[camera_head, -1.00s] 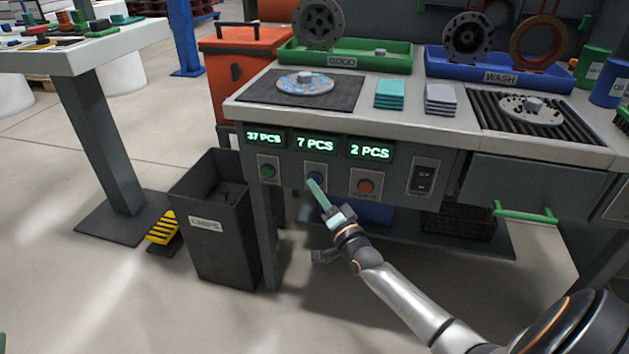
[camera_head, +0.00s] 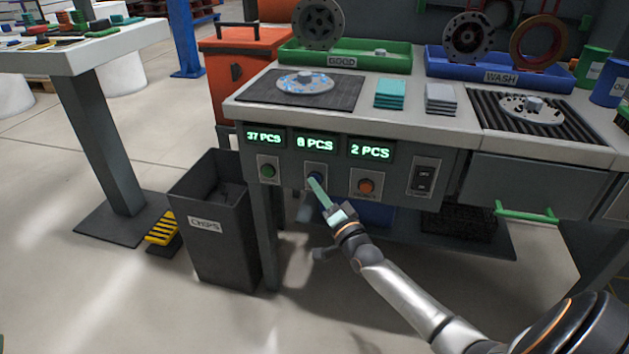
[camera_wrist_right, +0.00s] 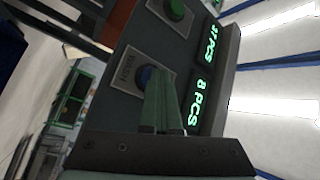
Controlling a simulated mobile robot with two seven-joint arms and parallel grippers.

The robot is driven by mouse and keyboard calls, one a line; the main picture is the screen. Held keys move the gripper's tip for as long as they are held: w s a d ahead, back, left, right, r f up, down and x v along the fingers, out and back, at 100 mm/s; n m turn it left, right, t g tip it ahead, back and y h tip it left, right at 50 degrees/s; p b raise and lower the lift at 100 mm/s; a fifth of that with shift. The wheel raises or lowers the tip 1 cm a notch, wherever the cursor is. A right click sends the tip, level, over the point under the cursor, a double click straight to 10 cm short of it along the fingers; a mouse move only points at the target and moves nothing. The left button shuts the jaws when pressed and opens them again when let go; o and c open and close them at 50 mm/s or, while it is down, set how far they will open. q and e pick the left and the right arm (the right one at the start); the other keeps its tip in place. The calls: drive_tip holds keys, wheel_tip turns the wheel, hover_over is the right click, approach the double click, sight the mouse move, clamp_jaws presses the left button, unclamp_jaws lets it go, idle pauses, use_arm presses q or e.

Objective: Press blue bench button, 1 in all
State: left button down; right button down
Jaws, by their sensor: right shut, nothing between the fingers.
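The blue button (camera_wrist_right: 146,76) sits on a plate on the bench front, between the green button (camera_head: 268,171) and the orange-red button (camera_head: 366,186). In the head view my right gripper (camera_head: 312,181) covers most of it. My right gripper is shut and empty, its fingertips at the blue button; in the right wrist view the green fingers (camera_wrist_right: 163,92) overlap the button's edge. I cannot tell for sure whether they touch it. The display (camera_head: 315,143) above the blue button reads 8 PCS. My left gripper is not in view.
Displays reading 37 PCS (camera_head: 265,137) and 2 PCS (camera_head: 370,150) flank the middle one. A dark switch (camera_head: 423,178) and a drawer with a green handle (camera_head: 526,212) are to the right. A chips bin (camera_head: 207,250) stands at the left.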

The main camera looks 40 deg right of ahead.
drive_tip(key=shift+r, duration=0.1)
drive_tip(key=shift+s+a+p, duration=0.55)
drive_tip(key=shift+a+p, duration=0.1)
drive_tip(key=s+a+p, duration=0.3)
drive_tip(key=shift+s+a, duration=0.15)
drive_tip(key=shift+a, duration=0.25)
